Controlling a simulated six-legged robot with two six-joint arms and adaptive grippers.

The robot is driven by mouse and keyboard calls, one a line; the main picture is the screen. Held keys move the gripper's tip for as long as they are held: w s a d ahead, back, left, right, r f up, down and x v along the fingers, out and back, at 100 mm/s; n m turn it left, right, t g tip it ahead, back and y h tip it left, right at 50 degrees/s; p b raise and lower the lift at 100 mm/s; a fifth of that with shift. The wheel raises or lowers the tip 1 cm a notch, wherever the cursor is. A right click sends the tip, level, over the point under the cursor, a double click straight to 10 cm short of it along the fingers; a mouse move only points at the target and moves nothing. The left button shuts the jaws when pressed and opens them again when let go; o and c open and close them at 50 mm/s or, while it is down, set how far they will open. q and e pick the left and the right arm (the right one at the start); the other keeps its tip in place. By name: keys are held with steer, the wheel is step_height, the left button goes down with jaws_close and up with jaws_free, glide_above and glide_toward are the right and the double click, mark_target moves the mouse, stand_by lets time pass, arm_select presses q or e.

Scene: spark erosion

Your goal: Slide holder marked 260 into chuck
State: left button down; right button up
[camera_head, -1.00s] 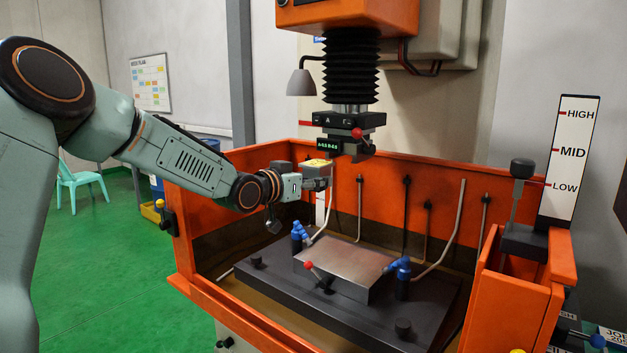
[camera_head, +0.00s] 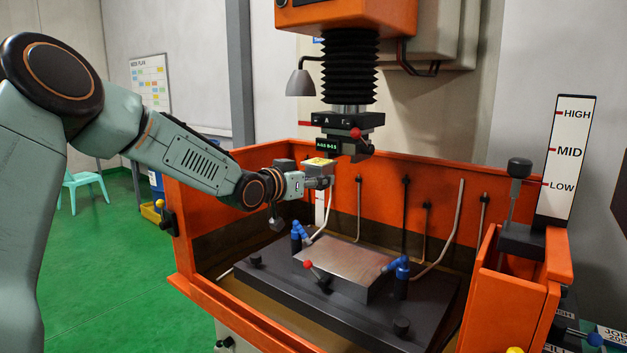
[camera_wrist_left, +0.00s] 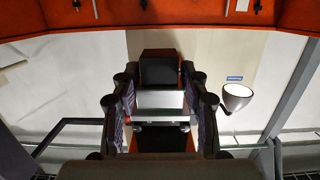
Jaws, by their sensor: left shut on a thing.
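My left gripper (camera_head: 322,182) is shut on a small holder with a yellow top (camera_head: 320,162), held upright above the tank. In the left wrist view the two fingers (camera_wrist_left: 160,110) close on a light grey block (camera_wrist_left: 160,100). No number on the holder is legible. The chuck (camera_head: 350,138) hangs under the black bellows, with a red-ball lever (camera_head: 355,133) and a small green-lit display (camera_head: 328,146). The holder is just left of the chuck and slightly below it; whether they touch cannot be told. My right gripper is out of view.
The orange tank (camera_head: 230,300) surrounds a dark table (camera_head: 270,285) with a steel block (camera_head: 345,262) and blue nozzles (camera_head: 300,232). A lamp (camera_head: 300,82) hangs left of the bellows. A level board (camera_head: 568,160) stands at right. Air left of the chuck is open.

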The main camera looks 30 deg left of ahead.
arm_select(q)
steer(key=shift+w, duration=0.75)
steer(key=shift+w+d, duration=0.1)
steer(key=shift+w, duration=0.1)
steer(key=shift+w+r, duration=0.1)
steer(key=shift+w, duration=0.65)
steer(key=shift+w+d, duration=0.15)
steer(key=shift+w, duration=0.05)
steer(key=shift+p, duration=0.4)
steer(key=shift+w, duration=0.1)
steer(key=shift+w+p, duration=0.95)
steer(key=shift+w, duration=1.15)
steer(key=shift+w+d, duration=0.1)
